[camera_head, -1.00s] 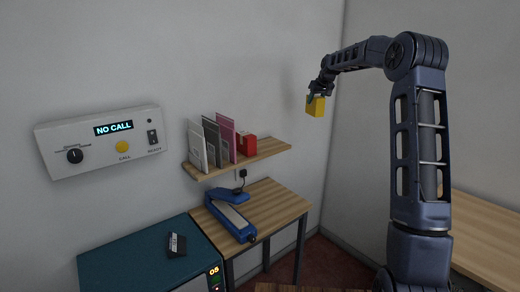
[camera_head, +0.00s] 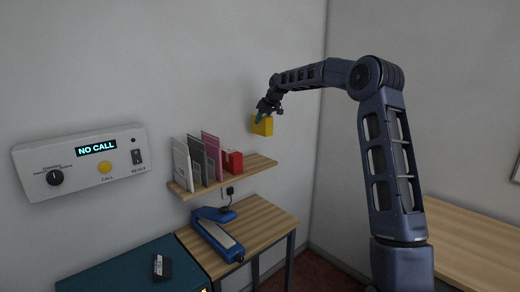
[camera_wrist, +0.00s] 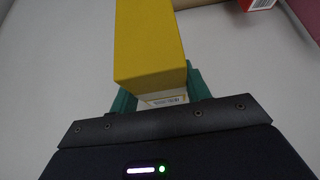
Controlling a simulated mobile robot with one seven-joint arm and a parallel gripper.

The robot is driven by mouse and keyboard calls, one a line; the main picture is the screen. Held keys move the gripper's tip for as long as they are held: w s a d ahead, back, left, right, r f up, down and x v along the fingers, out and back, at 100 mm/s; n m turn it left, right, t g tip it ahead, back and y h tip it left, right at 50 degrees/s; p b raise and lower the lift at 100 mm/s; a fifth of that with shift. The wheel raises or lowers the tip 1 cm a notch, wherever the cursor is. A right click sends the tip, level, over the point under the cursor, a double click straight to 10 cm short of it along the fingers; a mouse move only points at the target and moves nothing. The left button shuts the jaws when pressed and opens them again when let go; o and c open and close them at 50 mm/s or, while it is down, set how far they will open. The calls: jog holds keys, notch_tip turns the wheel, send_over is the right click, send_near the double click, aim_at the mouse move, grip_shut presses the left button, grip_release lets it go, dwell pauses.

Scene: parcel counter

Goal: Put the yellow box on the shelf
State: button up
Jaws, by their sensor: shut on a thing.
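The yellow box (camera_head: 262,125) is held in my gripper (camera_head: 267,108), above and near the right end of the wooden wall shelf (camera_head: 250,169). In the wrist view the yellow box (camera_wrist: 147,45) sits between the green fingers of my gripper (camera_wrist: 158,88), with a white printed label at its near end. My gripper is shut on it. A gap shows between the box and the shelf in the head view; how far the box is from the wall I cannot tell.
Upright grey, white and pink folders (camera_head: 200,160) and a red item (camera_head: 232,161) stand on the shelf. The shelf's right end is bare. Below are a blue device (camera_head: 217,234) on a wooden table (camera_head: 265,222) and a teal cabinet (camera_head: 125,272). A call panel (camera_head: 85,165) hangs at left.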

notch_tip(320, 180, down, 14)
jog(key=shift+r, duration=0.1)
dwell(0.5)
jog(key=o, duration=1.1)
